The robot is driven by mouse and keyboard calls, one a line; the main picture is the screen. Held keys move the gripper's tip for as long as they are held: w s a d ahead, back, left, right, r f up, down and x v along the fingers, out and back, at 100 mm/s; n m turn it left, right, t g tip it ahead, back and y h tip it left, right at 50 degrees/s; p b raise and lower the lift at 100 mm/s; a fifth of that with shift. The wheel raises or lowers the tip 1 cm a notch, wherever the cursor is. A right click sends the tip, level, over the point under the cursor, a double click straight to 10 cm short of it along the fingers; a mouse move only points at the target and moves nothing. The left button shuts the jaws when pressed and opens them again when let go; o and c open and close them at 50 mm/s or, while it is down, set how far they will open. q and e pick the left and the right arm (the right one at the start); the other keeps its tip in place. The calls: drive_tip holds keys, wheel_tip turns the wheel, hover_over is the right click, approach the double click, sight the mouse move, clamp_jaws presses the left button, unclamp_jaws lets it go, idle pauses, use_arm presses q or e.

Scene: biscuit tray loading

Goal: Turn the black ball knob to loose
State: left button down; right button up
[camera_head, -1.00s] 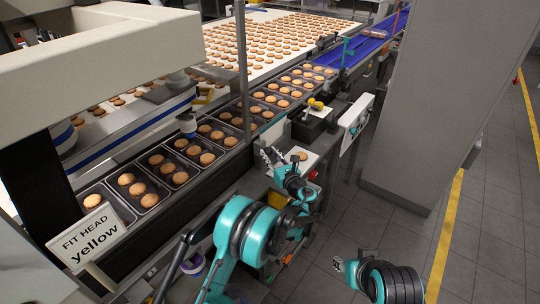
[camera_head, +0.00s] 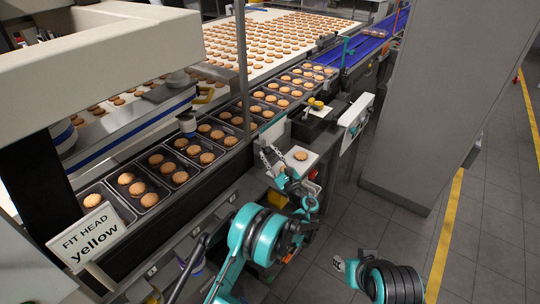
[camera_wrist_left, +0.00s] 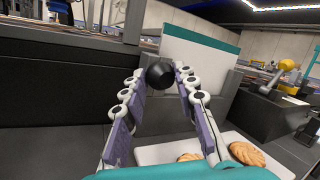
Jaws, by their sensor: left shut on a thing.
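The black ball knob (camera_wrist_left: 160,74) shows in the left wrist view, between the fingertips of my left gripper (camera_wrist_left: 158,80). The fingers come in from both sides and are shut on it. In the head view my left gripper (camera_head: 271,158) is at the side of the conveyor, near a white plate; the knob cannot be made out there. My right gripper (camera_head: 338,263) is low in the head view, away from the line, over the floor. It is too small to tell whether it is open or shut.
A white plate (camera_wrist_left: 150,153) with biscuits lies beside the gripper. A white and teal panel (camera_wrist_left: 200,55) stands behind the knob. Trays of biscuits (camera_head: 149,199) line the conveyor. A sign reading "FIT HEAD yellow" (camera_head: 88,238) is at the left. Grey floor is clear at right.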

use_arm(q)
drive_tip(key=shift+w+d+f+n+y, duration=0.1)
drive_tip(key=shift+n+y, duration=0.35)
drive_tip(key=shift+n, duration=0.6)
drive_tip(key=shift+f+n+y, duration=0.1)
drive_tip(key=shift+n+y, duration=0.35)
drive_tip(key=shift+n, duration=0.6)
drive_tip(key=c, duration=1.2)
unclamp_jaws()
drive_tip(key=v, duration=1.2)
drive_tip(key=shift+f, duration=0.1)
drive_tip(key=shift+w, duration=0.1)
